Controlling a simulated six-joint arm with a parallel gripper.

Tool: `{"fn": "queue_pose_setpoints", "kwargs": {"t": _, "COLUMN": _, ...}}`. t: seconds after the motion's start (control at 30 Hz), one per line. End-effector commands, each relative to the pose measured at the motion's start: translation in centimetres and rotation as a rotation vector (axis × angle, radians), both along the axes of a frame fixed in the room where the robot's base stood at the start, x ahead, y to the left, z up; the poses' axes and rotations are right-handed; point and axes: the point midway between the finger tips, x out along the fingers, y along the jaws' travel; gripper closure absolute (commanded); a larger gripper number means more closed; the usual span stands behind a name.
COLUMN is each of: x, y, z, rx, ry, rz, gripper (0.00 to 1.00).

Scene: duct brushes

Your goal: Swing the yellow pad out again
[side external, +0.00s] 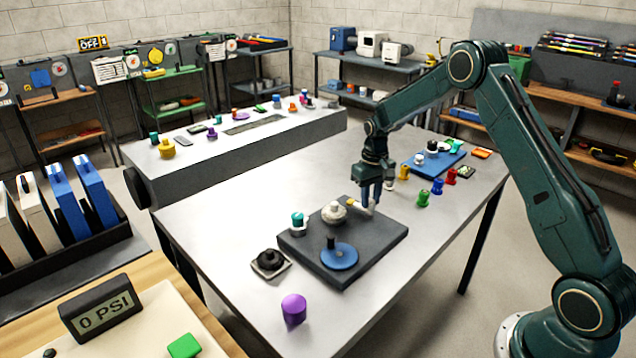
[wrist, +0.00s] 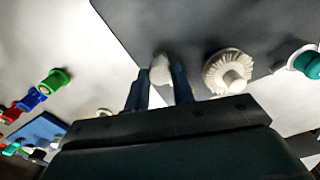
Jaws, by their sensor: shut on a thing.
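The dark base plate (side external: 375,255) lies on the grey table. My gripper (side external: 370,208) is at the plate's far edge, pointing down, its fingers shut on a small whitish piece that also shows between the fingers in the wrist view (wrist: 160,70). A small yellow pad (side external: 351,202) is beside the fingers, on their left, and seems joined to that whitish piece.
A blue disc (side external: 340,257) with a black post and a teal-topped white piece (side external: 298,223) are on the plate. A black knob on a tile (side external: 269,263) and a purple cylinder (side external: 293,309) are nearer. Coloured pegs (side external: 423,198) and a blue board (side external: 438,162) stand to the right.

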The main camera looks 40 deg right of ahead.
Motion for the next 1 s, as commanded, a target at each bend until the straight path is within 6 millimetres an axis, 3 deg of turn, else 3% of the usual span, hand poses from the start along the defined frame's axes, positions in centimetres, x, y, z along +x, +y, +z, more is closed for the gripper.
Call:
{"fn": "queue_pose_setpoints", "kwargs": {"t": 0.5, "x": 0.01, "y": 0.04, "z": 0.01, "rx": 0.0, "ry": 0.0, "rz": -0.404, "gripper": 1.0}}
{"fn": "queue_pose_setpoints", "kwargs": {"t": 1.0, "x": 0.02, "y": 0.03, "z": 0.0, "rx": 0.0, "ry": 0.0, "rz": -0.486, "gripper": 1.0}}
